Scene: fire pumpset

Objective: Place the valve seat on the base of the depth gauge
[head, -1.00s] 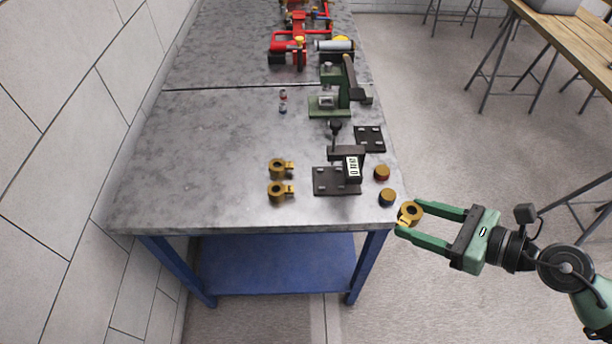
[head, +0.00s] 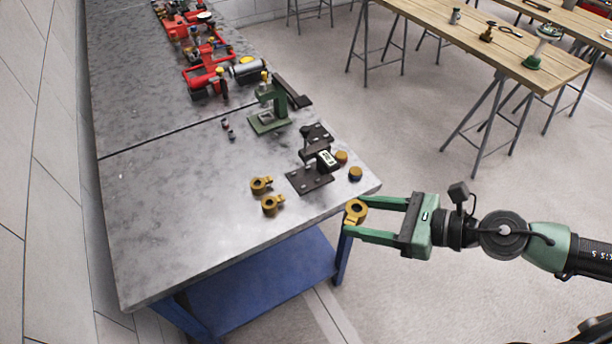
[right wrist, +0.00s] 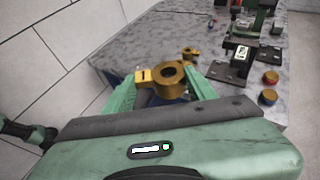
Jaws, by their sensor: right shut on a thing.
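My right gripper (head: 357,216) is shut on a brass valve seat (head: 355,210), a ring with a side tab. It holds it just off the near right corner of the table; the valve seat also shows in the right wrist view (right wrist: 170,80) between the green fingers. The depth gauge (head: 325,159) stands near the table's right edge, with a digital display and a dark flat base (head: 308,180). The gauge also shows in the right wrist view (right wrist: 242,53). Two similar brass parts lie left of the base, one farther (head: 261,184) and one nearer (head: 271,205). My left gripper is not in view.
Two round brass-topped pieces (head: 355,173) stand right of the gauge near the edge. A green press (head: 270,112) and red pump parts (head: 205,75) are farther back. The grey tabletop (head: 180,215) is clear at left. Wooden tables (head: 470,45) stand across the floor.

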